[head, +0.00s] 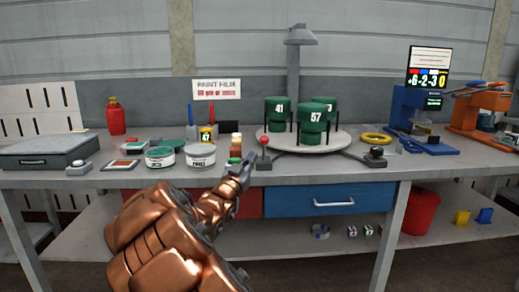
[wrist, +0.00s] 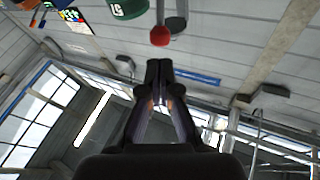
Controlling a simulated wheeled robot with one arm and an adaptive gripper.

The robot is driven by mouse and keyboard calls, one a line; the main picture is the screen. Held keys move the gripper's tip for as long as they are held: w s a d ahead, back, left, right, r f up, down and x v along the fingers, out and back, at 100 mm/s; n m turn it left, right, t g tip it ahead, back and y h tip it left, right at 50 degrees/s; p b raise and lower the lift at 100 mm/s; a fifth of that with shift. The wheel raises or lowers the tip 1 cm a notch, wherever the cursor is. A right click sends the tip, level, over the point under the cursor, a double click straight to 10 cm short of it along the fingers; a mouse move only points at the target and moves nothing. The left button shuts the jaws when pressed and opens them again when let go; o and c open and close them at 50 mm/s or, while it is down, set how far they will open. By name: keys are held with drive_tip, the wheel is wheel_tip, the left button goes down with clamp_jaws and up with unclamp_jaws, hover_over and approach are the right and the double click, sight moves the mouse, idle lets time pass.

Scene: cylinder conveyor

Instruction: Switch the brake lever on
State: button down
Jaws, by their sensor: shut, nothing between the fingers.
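The brake lever has a red ball knob (head: 264,142) on a short stem. It rises from a small dark base (head: 264,162) near the table's front edge, in front of the round turntable. The knob also shows in the wrist view (wrist: 160,36), just beyond my fingertips. My gripper (head: 246,166) is shut and empty, just left of the lever and its base. In the wrist view my fingertips (wrist: 159,66) are together, with a visible gap in the picture to the knob. I cannot tell whether the lever is on or off.
The turntable (head: 343,138) carries green numbered cylinders (head: 314,123). A stacked light (head: 236,146) stands close behind my gripper. Round tins (head: 201,156) sit to the left. A black-knobbed control (head: 376,155) is at the right. The front strip between lever and control is clear.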

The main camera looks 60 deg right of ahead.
sight(262, 142)
drive_tip(key=shift+b+x, duration=0.3)
drive_tip(key=shift+x, duration=3.05)
drive_tip(key=shift+w+r+p, duration=0.1)
drive_tip(key=shift+r+p, duration=0.15)
drive_tip(key=shift+p, duration=0.15)
